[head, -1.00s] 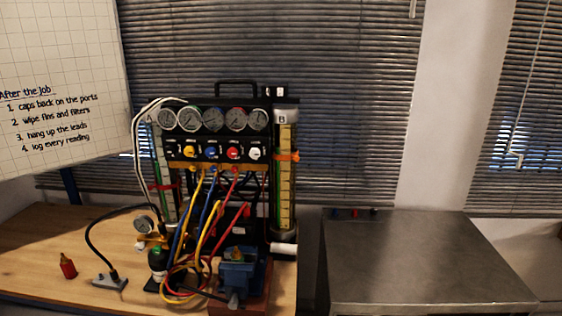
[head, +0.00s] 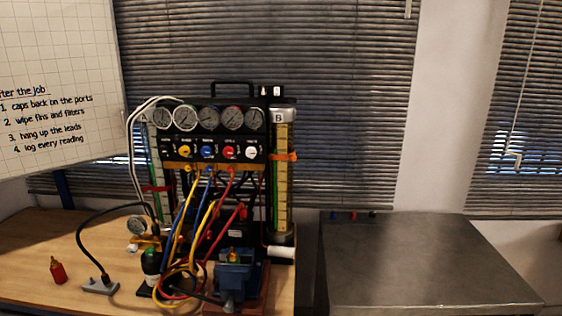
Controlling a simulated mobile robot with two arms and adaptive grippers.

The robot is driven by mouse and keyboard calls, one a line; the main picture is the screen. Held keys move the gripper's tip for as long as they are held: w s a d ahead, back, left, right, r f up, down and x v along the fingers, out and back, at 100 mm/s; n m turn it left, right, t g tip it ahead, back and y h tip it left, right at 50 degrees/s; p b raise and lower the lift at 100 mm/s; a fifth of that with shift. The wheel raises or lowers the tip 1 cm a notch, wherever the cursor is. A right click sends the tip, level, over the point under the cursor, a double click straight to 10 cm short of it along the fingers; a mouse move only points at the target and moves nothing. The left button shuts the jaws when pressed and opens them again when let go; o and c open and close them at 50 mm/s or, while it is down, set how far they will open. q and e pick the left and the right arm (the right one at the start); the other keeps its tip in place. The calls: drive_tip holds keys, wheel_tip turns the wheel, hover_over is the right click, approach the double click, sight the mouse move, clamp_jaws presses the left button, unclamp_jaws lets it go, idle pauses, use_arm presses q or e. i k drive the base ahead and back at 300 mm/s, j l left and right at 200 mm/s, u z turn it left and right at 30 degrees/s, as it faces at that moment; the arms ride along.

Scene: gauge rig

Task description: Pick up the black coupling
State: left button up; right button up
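A black fitting (head: 105,279) at the end of a black hose sits on a small grey block (head: 97,288) on the wooden bench, left of the gauge rig. It may be the black coupling, but it is too small to tell. The hose (head: 85,230) arches up from it towards a small round gauge (head: 136,225). The gauge rig (head: 213,140) stands upright behind, with several dials and coloured hoses. Neither of my grippers is in view.
A small red bottle (head: 57,271) stands left of the grey block. The bench's left part (head: 30,240) is mostly clear.

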sight(104, 276)
drive_tip(key=u, duration=1.25)
